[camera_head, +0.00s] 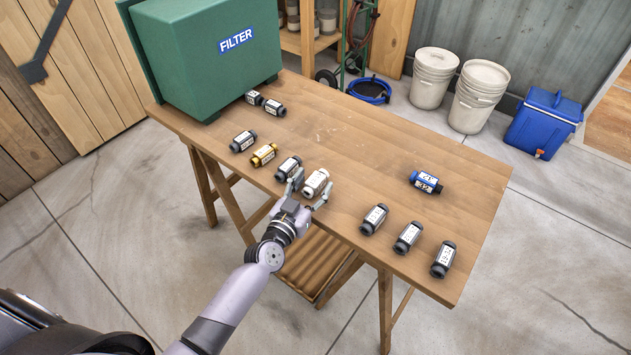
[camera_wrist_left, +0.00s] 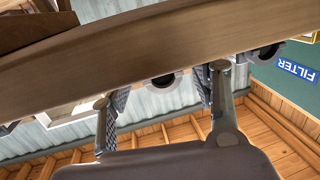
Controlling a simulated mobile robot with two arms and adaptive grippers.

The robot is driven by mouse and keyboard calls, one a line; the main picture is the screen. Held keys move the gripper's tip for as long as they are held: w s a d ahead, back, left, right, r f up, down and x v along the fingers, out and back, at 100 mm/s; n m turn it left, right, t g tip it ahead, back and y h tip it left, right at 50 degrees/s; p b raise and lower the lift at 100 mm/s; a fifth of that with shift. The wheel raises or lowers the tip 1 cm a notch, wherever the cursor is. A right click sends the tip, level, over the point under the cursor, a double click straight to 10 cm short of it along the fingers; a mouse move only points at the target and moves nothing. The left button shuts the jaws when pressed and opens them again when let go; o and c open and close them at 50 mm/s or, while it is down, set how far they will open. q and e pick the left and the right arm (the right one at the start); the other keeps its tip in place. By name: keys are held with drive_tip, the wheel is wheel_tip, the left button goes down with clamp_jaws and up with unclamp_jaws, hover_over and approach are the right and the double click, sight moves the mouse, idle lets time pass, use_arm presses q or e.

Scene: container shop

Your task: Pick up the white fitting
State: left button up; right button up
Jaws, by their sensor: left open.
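The white fitting (camera_head: 316,183) lies near the front edge of the wooden table, with a label on its side. My left gripper (camera_head: 311,188) is open at that edge, one finger on each side of the white fitting. In the left wrist view a round end with a dark bore and pale rim, apparently the white fitting (camera_wrist_left: 163,81), shows between the two open fingers (camera_wrist_left: 161,88). I cannot tell whether the fingers touch it. My right gripper is not in view.
A black-and-white fitting (camera_head: 288,168) lies close on the left, with a gold one (camera_head: 264,155) beyond. Several dark-ended fittings (camera_head: 407,237) and a blue one (camera_head: 426,182) lie to the right. A green FILTER box (camera_head: 205,60) stands at the back left. The table's middle (camera_head: 350,145) is clear.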

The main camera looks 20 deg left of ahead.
use_arm(q)
drive_tip(key=shift+w+d+f, duration=0.1)
drive_tip(key=shift+w, duration=0.5)
drive_tip(key=shift+w+d+f, duration=0.1)
drive_tip(key=shift+w, duration=0.45)
clamp_jaws()
